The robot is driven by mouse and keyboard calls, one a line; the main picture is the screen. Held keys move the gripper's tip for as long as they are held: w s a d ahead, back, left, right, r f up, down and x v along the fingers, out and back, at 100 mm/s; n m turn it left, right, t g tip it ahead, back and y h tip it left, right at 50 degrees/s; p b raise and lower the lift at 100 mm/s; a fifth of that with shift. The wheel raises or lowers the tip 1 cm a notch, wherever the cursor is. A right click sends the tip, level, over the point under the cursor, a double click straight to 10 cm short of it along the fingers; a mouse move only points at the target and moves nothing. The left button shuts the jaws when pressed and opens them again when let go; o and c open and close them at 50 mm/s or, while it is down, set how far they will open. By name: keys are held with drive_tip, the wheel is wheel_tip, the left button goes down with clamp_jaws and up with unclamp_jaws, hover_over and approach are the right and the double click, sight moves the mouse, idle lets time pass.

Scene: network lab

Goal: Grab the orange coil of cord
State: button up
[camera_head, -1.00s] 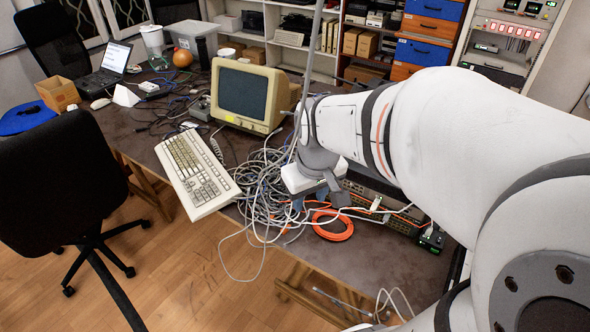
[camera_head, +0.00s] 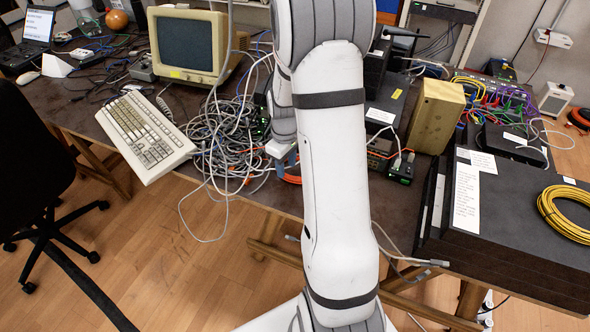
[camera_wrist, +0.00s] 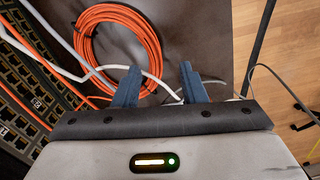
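The orange coil of cord (camera_wrist: 152,42) lies flat on the dark tabletop in the wrist view, ahead of my fingers and a little to the left. In the head view only a small part of the coil (camera_head: 292,179) shows; my arm hides the rest. My gripper (camera_wrist: 160,72) is open, its two blue fingers apart with nothing clamped between them. The left finger overlaps the near edge of the coil in the picture; I cannot tell the height gap. In the head view my gripper (camera_head: 287,160) is mostly hidden by my arm.
White cables (camera_wrist: 112,68) cross the coil and the space by the fingers. Rack gear with ports (camera_wrist: 22,105) stands left of the coil. A tangle of grey cables (camera_head: 225,140), a keyboard (camera_head: 145,135) and a monitor (camera_head: 187,45) lie left. A yellow coil (camera_head: 567,213) lies right.

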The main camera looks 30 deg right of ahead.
sight(287, 176)
drive_tip(key=f, duration=0.4)
drive_tip(key=shift+w+d+f, duration=0.15)
drive_tip(key=shift+w+f, duration=0.1)
drive_tip(key=shift+f, duration=0.1)
drive_tip(key=shift+c, duration=0.6)
clamp_jaws()
